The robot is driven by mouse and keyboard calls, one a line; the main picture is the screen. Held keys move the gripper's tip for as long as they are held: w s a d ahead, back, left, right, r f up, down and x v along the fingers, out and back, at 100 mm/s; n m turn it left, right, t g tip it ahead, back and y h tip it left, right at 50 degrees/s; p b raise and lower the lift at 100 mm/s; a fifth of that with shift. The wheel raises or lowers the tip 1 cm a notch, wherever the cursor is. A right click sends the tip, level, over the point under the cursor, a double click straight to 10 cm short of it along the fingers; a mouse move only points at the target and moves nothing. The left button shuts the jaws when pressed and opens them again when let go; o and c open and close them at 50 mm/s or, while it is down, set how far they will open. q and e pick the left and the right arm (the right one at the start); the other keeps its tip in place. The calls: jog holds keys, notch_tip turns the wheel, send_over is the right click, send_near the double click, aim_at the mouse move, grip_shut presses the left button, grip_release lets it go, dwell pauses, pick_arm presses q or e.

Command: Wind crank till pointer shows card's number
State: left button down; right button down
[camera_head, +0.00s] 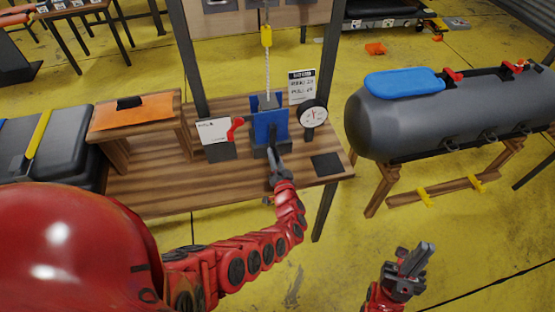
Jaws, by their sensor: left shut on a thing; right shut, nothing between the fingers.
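My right gripper (420,258) is shut and empty, low right, away from the bench.
The bench (160,185) has a dark square pad (326,164) at its right front. A red lever (236,128) sits beside the device. An orange-topped wooden stand (130,112) is at left.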

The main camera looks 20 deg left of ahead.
pick_arm(q)
jog(key=shift+s+a+r+m+p, duration=0.15)
jog(key=shift+s+a+m+p, duration=0.2)
jog(key=shift+a+m+p, duration=0.35)
jog(key=shift+d, duration=0.1)
jog(key=c, duration=0.6)
grip_release()
jog(key=shift+s+d, duration=0.15)
jog(key=shift+s, duration=0.15)
jog(key=p+v, duration=0.1)
jog(key=v, duration=0.4)
jog(key=shift+d, duration=0.15)
jog(key=v, duration=1.1)
jog(key=shift+s+d+b, duration=0.15)
jog(key=shift+s+b, duration=0.2)
jog(key=shift+b, duration=0.1)
